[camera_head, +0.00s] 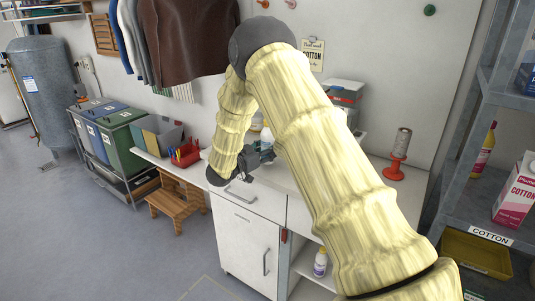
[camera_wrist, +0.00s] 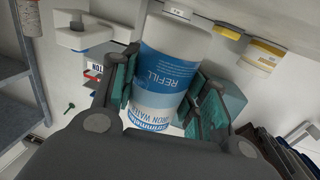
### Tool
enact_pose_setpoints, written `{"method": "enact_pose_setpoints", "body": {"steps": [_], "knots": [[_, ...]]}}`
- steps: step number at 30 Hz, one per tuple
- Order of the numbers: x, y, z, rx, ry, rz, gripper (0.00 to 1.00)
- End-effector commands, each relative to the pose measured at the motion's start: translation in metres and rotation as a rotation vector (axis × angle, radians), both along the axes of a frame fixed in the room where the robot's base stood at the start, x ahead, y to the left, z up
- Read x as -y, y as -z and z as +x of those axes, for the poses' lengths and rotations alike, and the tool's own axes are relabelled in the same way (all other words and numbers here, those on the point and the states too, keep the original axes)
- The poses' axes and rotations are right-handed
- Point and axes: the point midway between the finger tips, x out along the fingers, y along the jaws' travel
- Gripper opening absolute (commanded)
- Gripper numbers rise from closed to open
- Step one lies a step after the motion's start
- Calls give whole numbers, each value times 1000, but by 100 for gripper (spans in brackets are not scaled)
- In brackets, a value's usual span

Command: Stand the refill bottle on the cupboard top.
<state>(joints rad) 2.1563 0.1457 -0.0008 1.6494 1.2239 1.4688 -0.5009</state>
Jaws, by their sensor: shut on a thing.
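The refill bottle (camera_wrist: 172,62) is white with a blue label reading REFILL, upside down in the wrist view. My gripper (camera_wrist: 165,92) is shut on it, with green-padded fingers on both sides of its body. In the head view my gripper (camera_head: 258,156) is above the white cupboard (camera_head: 243,232), largely hidden by my arm. The pale cupboard top (camera_head: 272,179) shows in part, and along the upper edge of the wrist view (camera_wrist: 285,14). Whether the bottle's base touches it, I cannot tell.
Other containers (camera_wrist: 262,56) stand near the bottle, including a white one (camera_wrist: 84,36). An orange-based spool (camera_head: 397,160) stands on the right of the top. A grey shelf rack (camera_head: 482,100) is at right; a wooden step stool (camera_head: 178,198) is at left.

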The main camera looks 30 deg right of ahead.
Motion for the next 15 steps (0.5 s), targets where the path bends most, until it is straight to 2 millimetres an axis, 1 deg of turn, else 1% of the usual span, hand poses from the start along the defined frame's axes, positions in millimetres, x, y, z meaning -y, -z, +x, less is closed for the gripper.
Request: {"method": "enact_pose_setpoints", "body": {"steps": [3,6,15], "knots": [[0,14,0,-1,0,-1,11],[0,20,0,1,0,-1,11],[0,22,0,1,0,-1,11]]}}
